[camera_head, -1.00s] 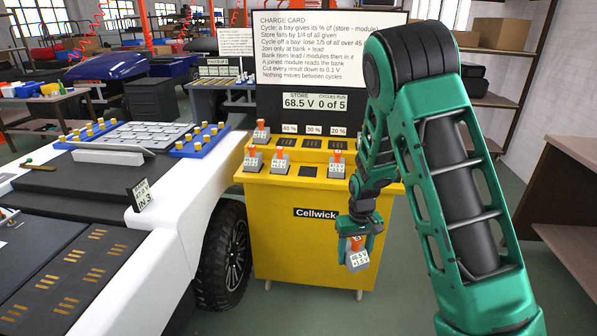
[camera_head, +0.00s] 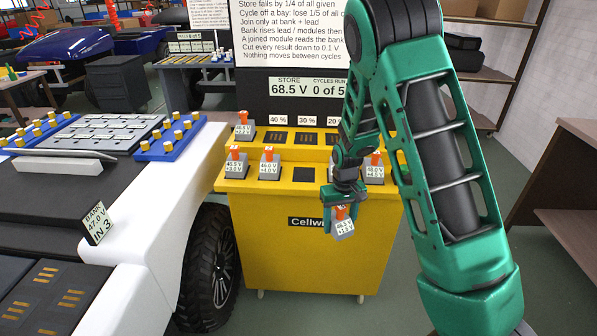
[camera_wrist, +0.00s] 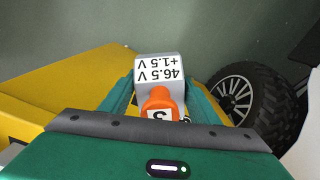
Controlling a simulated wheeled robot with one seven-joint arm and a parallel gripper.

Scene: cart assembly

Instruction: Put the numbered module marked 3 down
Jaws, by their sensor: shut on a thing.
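The module marked 3 (camera_head: 343,230) is a grey block with an orange handle and a white label. The wrist view shows the label reading 46.5 V, +1.5 V on the module (camera_wrist: 158,70), and the 3 on its handle. My gripper (camera_head: 342,200) is shut on the handle and holds the module in the air before the yellow Cellwick cart's front face (camera_head: 270,255). Similar modules (camera_head: 237,165) stand on the cart's front ledge, with a dark empty bay (camera_head: 305,175) between them. My gripper hides part of the ledge.
Dark slots (camera_head: 277,137) lie on the cart's upper step under percent labels. A display (camera_head: 308,88) reads 68.5 V, 0 of 5. A white vehicle (camera_head: 165,225) with a wheel (camera_head: 212,260) stands close at left; its sign (camera_head: 96,223) reads BANK 47.0 V, IN 3.

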